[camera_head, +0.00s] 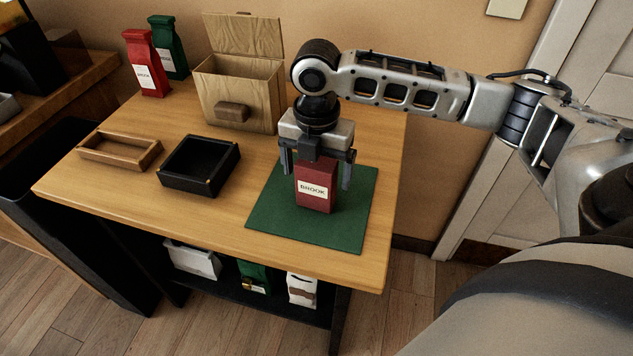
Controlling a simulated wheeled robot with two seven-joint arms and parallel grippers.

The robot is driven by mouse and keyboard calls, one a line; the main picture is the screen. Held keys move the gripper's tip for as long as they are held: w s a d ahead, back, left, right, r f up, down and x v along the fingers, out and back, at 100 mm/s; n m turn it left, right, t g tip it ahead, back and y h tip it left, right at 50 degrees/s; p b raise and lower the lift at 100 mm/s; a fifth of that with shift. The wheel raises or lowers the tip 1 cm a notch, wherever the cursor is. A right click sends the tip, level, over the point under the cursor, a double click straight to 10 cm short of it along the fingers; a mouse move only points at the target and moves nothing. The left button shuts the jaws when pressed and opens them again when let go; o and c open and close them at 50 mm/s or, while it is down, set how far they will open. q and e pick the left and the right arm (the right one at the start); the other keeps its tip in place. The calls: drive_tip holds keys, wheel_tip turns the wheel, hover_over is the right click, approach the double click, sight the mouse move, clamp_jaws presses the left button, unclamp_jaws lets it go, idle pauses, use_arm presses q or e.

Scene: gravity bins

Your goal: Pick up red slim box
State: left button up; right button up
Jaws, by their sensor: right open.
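A dark red slim box (314,190) with a pale label reading "BROOK" stands upright on a green mat (267,216) at the right of the table. My right gripper (317,176) points down over it from above. Its fingers are open, one on each side of the box's upper part. I cannot tell whether they touch it. The box's top is partly hidden by the gripper. My left gripper is not in view.
The wooden table (215,238) also holds a black tray (199,188), a shallow wooden tray (121,165), a wooden bin (250,78) with a raised lid, a red bag (147,73) and a green bag (172,50). Several items sit on a shelf below.

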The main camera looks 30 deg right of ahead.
drive_tip(key=shift+f, duration=0.45)
drive_tip(key=shift+c, duration=0.3)
drive_tip(key=c, duration=1.1)
drive_tip(key=shift+o, duration=0.2)
drive_tip(key=shift+r, duration=0.1)
drive_tip(key=r, duration=0.3)
drive_tip(key=shift+w+a+r, duration=0.15)
drive_tip(key=shift+a+r, duration=0.15)
drive_tip(key=shift+r, duration=0.05)
drive_tip(key=w+a+r, duration=0.3)
drive_tip(key=a+r, duration=0.6)
drive_tip(key=a, duration=0.4)
